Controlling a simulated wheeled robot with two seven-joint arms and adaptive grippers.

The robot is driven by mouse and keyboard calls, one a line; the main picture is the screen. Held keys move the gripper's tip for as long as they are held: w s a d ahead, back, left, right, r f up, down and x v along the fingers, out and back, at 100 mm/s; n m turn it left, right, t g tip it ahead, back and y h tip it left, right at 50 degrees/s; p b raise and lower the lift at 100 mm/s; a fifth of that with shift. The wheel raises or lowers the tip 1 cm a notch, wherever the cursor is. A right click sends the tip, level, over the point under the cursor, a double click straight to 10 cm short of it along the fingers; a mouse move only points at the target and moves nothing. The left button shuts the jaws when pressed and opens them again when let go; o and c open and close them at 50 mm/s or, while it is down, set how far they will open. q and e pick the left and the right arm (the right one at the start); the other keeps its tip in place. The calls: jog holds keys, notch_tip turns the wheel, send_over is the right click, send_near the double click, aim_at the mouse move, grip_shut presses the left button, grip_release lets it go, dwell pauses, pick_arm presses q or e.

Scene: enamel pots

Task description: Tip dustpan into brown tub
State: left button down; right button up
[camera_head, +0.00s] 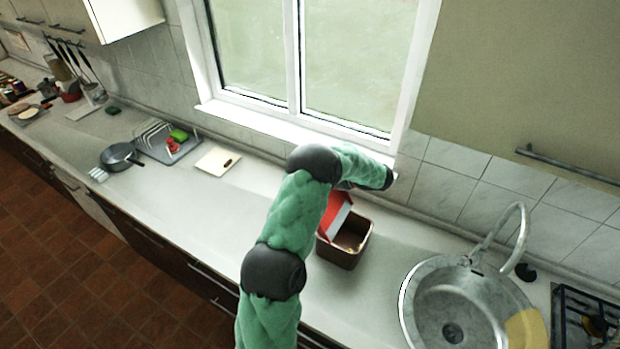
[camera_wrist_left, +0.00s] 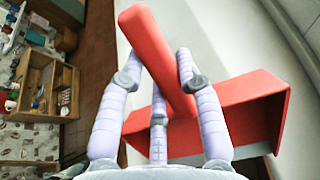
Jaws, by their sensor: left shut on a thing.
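The red dustpan (camera_head: 334,214) is in the air over the back left part of the brown tub in the head view, steeply tilted. It shows close up in the left wrist view (camera_wrist_left: 240,110), with its handle running up between my fingers. My left gripper (camera_wrist_left: 160,68) is shut on the handle. In the head view my green arm hides the gripper and part of the dustpan. The brown tub (camera_head: 337,257) stands upright on the counter below. Its inside is partly hidden by the dustpan, and I cannot tell what lies in it. My right gripper is in neither view.
A round metal sink (camera_head: 425,290) with a tall faucet (camera_head: 508,236) lies right of the tub. A white board (camera_head: 218,161), a dish rack (camera_head: 160,145) and a pan (camera_head: 120,156) are to the left. The window (camera_head: 300,60) is behind. The counter between board and tub is clear.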

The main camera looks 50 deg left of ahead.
pick_arm(q)
jog(key=shift+w+d+r+g+y+b, duration=0.15)
jog(key=shift+w+d+r+y+b, duration=0.15)
jog(key=shift+d, duration=0.35)
jog(key=shift+w+d+r+g+y+b, duration=0.1)
jog(key=shift+d+r+y, duration=0.15)
jog(key=shift+d+y, duration=0.3)
jog(key=shift+w+d+r+g+y+b, duration=0.15)
jog(key=shift+w+d+r+y+b, duration=0.1)
jog(key=shift+d, duration=0.45)
notch_tip(320, 180, up, 7)
jog(key=t+h+p, duration=0.3)
jog(key=h+p, duration=0.7)
jog(key=p, duration=0.5)
jog(key=shift+p, duration=0.3)
jog(key=shift+s, duration=0.1)
dwell(0.4)
